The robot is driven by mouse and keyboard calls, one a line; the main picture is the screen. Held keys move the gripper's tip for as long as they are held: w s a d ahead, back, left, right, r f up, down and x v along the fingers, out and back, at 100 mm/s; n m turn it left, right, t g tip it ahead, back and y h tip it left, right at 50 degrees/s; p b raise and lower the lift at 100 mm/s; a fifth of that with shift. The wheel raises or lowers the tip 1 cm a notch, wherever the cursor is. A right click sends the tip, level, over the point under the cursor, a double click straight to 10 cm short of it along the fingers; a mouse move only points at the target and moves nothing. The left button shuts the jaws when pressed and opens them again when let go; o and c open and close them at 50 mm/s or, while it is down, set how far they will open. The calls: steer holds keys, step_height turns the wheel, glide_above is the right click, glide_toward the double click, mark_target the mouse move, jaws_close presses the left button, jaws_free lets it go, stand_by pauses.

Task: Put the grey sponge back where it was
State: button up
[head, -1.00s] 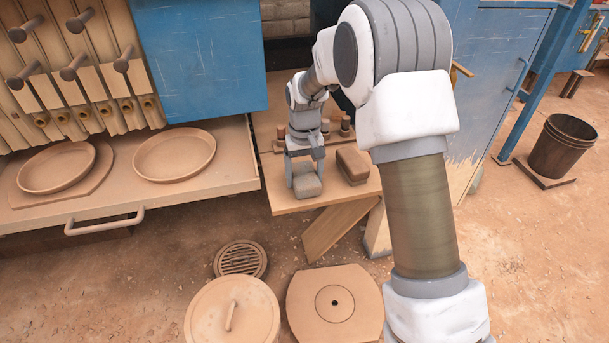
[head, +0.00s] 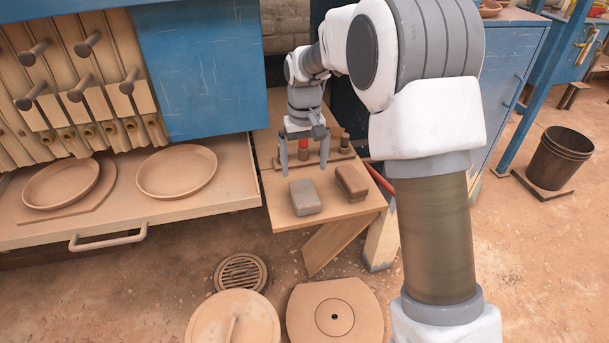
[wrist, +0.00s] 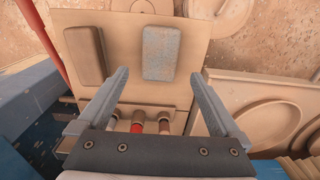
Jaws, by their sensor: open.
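The grey sponge (head: 305,197) lies flat on the small wooden shelf (head: 281,216), near its front edge. It also shows in the wrist view (wrist: 159,53), beyond my fingertips and between their lines. My gripper (head: 304,168) is open and empty above the shelf, behind the sponge and apart from it. In the wrist view my two fingers (wrist: 162,75) are spread wide with nothing between them.
A brown block (head: 351,183) lies right of the sponge. A rack with several upright handles, one red (head: 303,152), stands behind. A tray with two round dishes (head: 176,172) is to the left. A floor drain (head: 240,272) lies below.

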steer(key=s+d+r+m+t, duration=0.1)
steer(key=s+d+r, duration=0.2)
steer(key=s+r, duration=0.35)
steer(key=s+d+r+t, duration=0.2)
steer(key=s+d+r, duration=0.2)
steer(key=s+r, duration=0.3)
steer(key=s+d+m+t, duration=0.1)
steer(key=s+d, duration=0.3)
steer(key=s, duration=1.1)
steer(key=shift+s+r+t, duration=0.35)
steer(key=shift+r+t, duration=0.05)
steer(key=shift+t, duration=0.4)
step_height(320, 180, up, 13)
steer(key=p, duration=1.3)
steer(key=shift+f, duration=0.1)
